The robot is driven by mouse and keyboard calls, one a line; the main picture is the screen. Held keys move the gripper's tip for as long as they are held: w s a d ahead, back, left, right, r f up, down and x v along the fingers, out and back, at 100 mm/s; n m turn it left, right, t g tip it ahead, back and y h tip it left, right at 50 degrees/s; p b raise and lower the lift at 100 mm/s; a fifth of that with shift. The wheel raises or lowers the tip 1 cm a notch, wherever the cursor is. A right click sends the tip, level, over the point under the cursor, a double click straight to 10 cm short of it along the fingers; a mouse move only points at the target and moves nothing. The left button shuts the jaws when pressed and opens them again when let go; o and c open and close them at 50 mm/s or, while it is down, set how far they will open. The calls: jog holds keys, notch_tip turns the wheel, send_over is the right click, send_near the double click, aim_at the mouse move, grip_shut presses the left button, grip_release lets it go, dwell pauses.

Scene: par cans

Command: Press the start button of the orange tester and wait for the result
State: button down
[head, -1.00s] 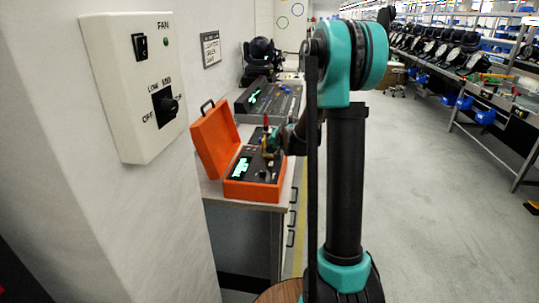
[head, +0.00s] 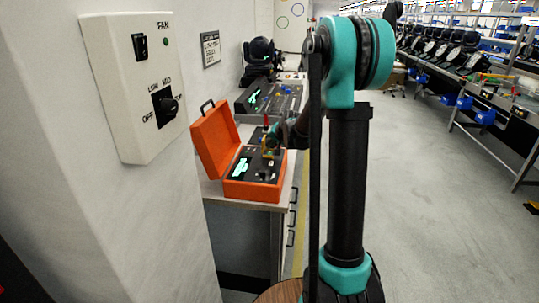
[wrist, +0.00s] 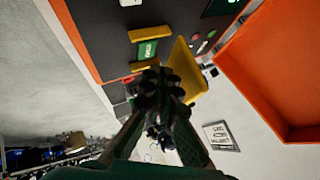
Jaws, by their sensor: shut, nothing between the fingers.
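The orange tester (head: 252,191) sits open on the bench in the head view, with its lid (head: 214,140) raised at the left and a lit green display (head: 241,168) on its dark panel. In the wrist view, a green block with pale lettering (wrist: 148,50) lies between two yellow bars on the panel; it looks like the start button, but the lettering is too small to read surely. My gripper (wrist: 160,82) is shut and empty, its tips beside the lower yellow bar. Whether they touch anything is unclear. My gripper (head: 271,142) partly covers the panel's back in the head view.
A yellow plate (wrist: 183,72) stands beside my fingertips. A grey console (head: 268,98) and a black lamp (head: 261,53) are behind the tester. A wall box with a fan switch (head: 137,88) is at the left. The floor at right is open.

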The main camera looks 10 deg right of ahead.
aim_at(270, 154)
jog(key=shift+r, duration=2.15)
jog(key=shift+s, duration=0.1)
jog(key=s+f+n, duration=0.1)
jog(key=s, duration=0.5)
jog(key=s+f+g, duration=0.1)
jog(key=s+f, duration=0.1)
jog(key=s, duration=0.4)
jog(key=s+d+f+n+g+h, duration=0.1)
jog(key=s, duration=0.6)
jog(key=shift+f+n, duration=0.25)
jog(key=shift+n, duration=0.05)
jog(key=s+d+f+n+g+h, duration=0.1)
jog(key=s+f, duration=0.3)
jog(key=s, duration=0.7)
jog(key=s+d+f+n+g, duration=0.1)
jog(key=s+f, duration=0.4)
jog(key=s, duration=0.5)
jog(key=shift+s+d+n+g+h, duration=0.3)
jog(key=shift+s+d+n+h, duration=0.1)
jog(key=c, duration=2.3)
grip_release()
jog(key=shift+r, duration=0.1)
